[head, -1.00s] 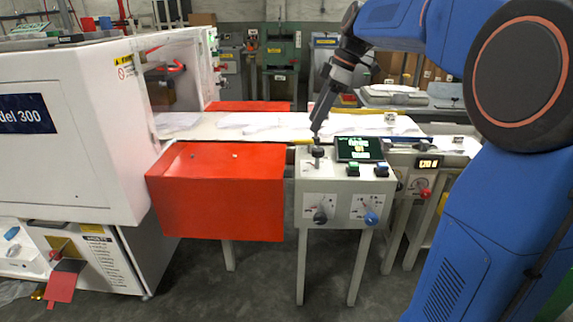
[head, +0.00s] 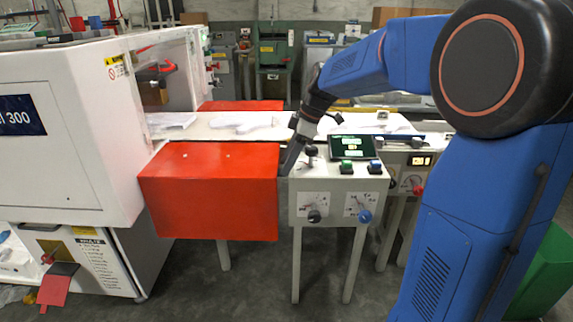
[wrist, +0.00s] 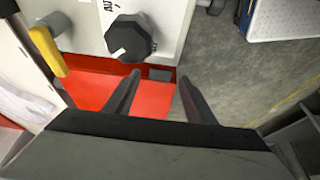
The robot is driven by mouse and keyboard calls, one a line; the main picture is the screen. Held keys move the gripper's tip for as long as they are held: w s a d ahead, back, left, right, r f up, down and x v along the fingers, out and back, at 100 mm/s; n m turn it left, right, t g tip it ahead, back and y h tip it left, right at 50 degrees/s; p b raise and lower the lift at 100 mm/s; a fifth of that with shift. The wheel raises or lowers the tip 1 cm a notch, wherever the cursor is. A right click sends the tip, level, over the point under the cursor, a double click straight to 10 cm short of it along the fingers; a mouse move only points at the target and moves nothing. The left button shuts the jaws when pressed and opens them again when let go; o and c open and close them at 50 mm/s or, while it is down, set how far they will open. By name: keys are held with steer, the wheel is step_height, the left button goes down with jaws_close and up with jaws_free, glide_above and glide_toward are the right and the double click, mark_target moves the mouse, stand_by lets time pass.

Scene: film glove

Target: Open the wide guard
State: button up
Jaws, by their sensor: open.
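A broad red guard (head: 208,195), which I take to be the wide guard, covers the front of the conveyor between the white machine and the control box. Its top and front panel look closed. My gripper (head: 286,172) is low at the guard's right edge, in the narrow gap beside the control box. In the wrist view my gripper (wrist: 160,82) is open, with red surface (wrist: 150,103) showing between and beyond its fingers. I cannot tell whether a finger touches the guard. The fingertips are partly hidden in the head view.
The control box (head: 330,198) stands close on the right, with knobs, buttons and a small screen (head: 353,147). A black knob (wrist: 130,38) and a yellow bar (wrist: 47,48) show in the wrist view. The white machine (head: 70,130) is at left. Another red guard (head: 240,105) lies behind the conveyor.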

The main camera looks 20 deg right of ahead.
steer(key=shift+x, duration=0.75)
steer(key=shift+c, duration=0.3)
jaws_close()
steer(key=shift+r, duration=0.1)
